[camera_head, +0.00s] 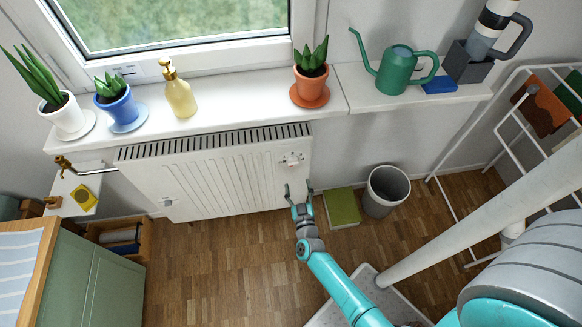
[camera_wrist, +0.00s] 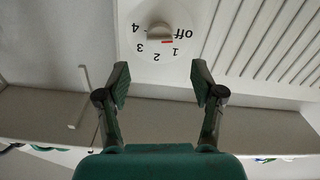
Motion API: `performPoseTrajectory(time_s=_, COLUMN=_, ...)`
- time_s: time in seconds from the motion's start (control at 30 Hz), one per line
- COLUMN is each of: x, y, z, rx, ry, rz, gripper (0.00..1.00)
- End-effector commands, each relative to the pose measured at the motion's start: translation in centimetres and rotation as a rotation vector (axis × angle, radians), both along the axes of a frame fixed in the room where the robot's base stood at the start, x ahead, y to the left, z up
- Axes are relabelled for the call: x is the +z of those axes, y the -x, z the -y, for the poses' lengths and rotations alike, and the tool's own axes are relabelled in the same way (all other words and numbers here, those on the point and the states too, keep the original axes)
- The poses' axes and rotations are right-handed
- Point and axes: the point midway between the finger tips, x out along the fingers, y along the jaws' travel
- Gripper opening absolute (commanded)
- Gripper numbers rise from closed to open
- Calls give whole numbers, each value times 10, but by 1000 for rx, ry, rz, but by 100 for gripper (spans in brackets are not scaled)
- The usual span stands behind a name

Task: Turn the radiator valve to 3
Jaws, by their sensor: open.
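The radiator (camera_head: 215,170) hangs under the window sill. Its valve knob (camera_head: 292,160) is at the upper right of the front. In the wrist view the valve knob (camera_wrist: 159,31) sits on a white dial plate marked off, 1, 2, 3 and 4, seen upside down. A red mark on the knob lies near off and 1; the exact setting is hard to tell. My gripper (camera_head: 299,190) is open and empty, in front of and below the knob. In the wrist view its fingers (camera_wrist: 159,75) are spread apart, with the knob beyond them, not touched.
Above, the sill holds a terracotta pot (camera_head: 311,84), a soap bottle (camera_head: 178,92) and a green watering can (camera_head: 398,70). A grey bin (camera_head: 385,190) and a green box (camera_head: 342,208) stand right of the radiator. A second knob (camera_head: 166,201) is at its lower left.

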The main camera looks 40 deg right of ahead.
Motion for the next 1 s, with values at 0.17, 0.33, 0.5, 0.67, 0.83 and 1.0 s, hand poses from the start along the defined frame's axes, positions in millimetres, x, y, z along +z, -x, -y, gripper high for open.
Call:
performPoseTrajectory(time_s=0.17, x=1, y=-25, z=18, rx=-3, ry=1, rz=3, gripper=67)
performPoseTrajectory(time_s=0.33, x=1, y=-50, z=34, rx=-2, ry=1, rz=2, gripper=67)
performPoseTrajectory(time_s=0.5, x=1, y=-69, z=46, rx=0, ry=1, rz=1, gripper=67)
performPoseTrajectory(time_s=0.67, x=1, y=-78, z=53, rx=0, ry=-2, rz=1, gripper=67)
performPoseTrajectory(time_s=0.83, x=0, y=-80, z=54, rx=1, ry=-1, rz=0, gripper=67)
performPoseTrajectory(time_s=1.0, x=0, y=-80, z=54, rx=1, ry=-1, rz=0, gripper=67)
